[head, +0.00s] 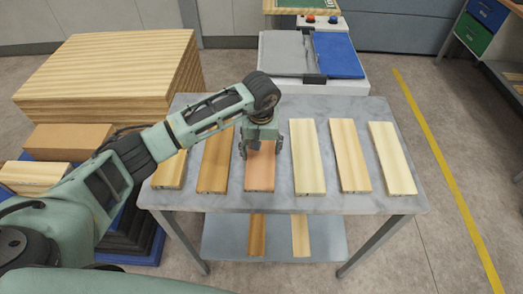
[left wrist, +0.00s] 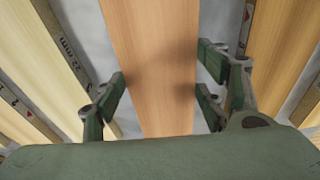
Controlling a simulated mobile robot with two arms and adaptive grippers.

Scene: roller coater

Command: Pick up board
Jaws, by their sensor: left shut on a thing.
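Several boards lie side by side on a grey metal table (head: 280,202) in the head view. My left gripper (head: 262,150) is over the reddish-brown board (head: 260,174), third from the left, with its fingers at the board's two long sides. In the left wrist view the same board (left wrist: 152,45) runs between the fingers of the gripper (left wrist: 160,88), which is shut on it across its width. The board appears flat on the table; whether it touches the top is hidden. The far end of the board is partly hidden by the gripper. My right gripper is not in view.
A brown board (head: 215,165) lies left of the held one and a pale board (head: 307,165) right, with narrow gaps. A stack of large panels (head: 105,65) stands left. A machine (head: 310,55) with grey and blue covers stands behind. Two boards lie on the lower shelf (head: 278,240).

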